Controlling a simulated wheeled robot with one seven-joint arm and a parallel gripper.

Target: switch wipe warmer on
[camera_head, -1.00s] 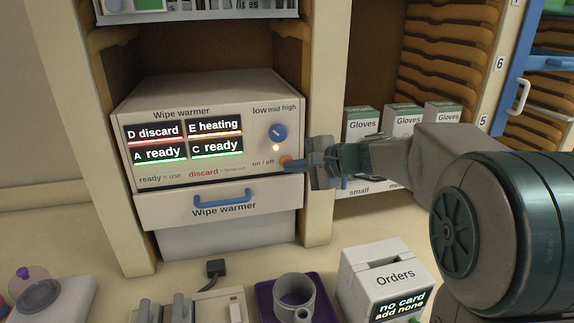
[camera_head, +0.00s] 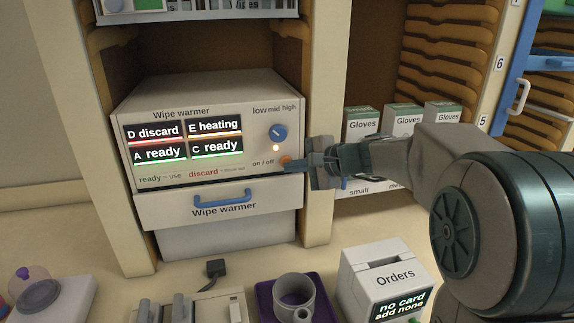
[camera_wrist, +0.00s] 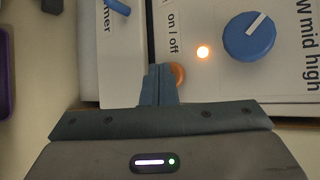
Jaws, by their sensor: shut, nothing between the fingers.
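The wipe warmer (camera_head: 205,100) is a white box in the cabinet bay. Its lit display panels read D discard, E heating, A ready and C ready. A blue dial (camera_head: 277,132) sits at its right side under the low, mid, high labels. A small lamp (camera_head: 276,148) below the dial glows orange; it also shows in the wrist view (camera_wrist: 203,52). The orange on/off button (camera_wrist: 178,74) is partly hidden behind my fingertips. My gripper (camera_head: 290,165) is shut and empty, its tips at the button. I cannot tell whether they touch it.
A drawer with a blue handle (camera_head: 223,198) is below the warmer. Glove boxes (camera_head: 402,120) stand on the shelf at right, behind my arm.

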